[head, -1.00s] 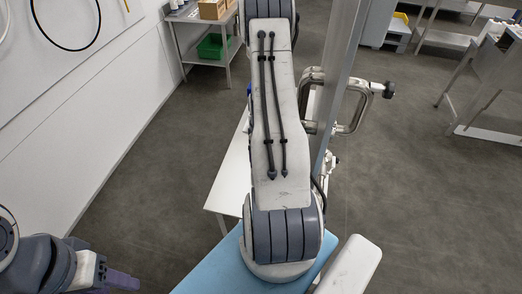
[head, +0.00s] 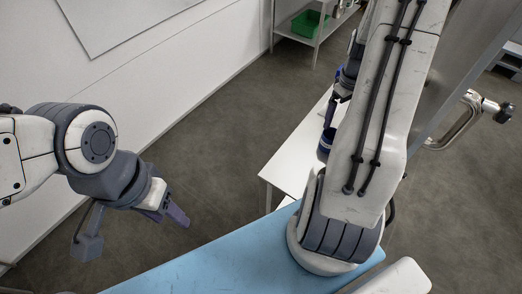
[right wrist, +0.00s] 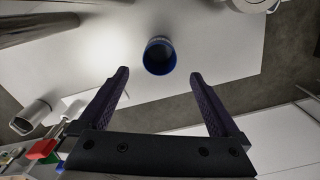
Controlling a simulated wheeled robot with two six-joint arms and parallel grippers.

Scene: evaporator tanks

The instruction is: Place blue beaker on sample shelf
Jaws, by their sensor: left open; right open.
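The blue beaker (head: 325,143) stands on a white table (head: 285,157), partly hidden by my right arm in the head view. In the right wrist view the beaker (right wrist: 160,56) is seen from above with its dark opening showing, ahead of the fingertips and roughly centred between them. My right gripper (right wrist: 159,74) is open and empty; the beaker is not between its fingers. In the head view it is mostly hidden behind my arm. My left gripper (head: 172,208) is open and empty over the floor at the left. I cannot tell which surface is the sample shelf.
A metal rack with a green bin (head: 305,24) stands at the back. A metal post with a pipe handle (head: 455,125) rises right of the table. A white wall (head: 190,70) runs along the left. The grey floor (head: 225,135) between wall and table is clear.

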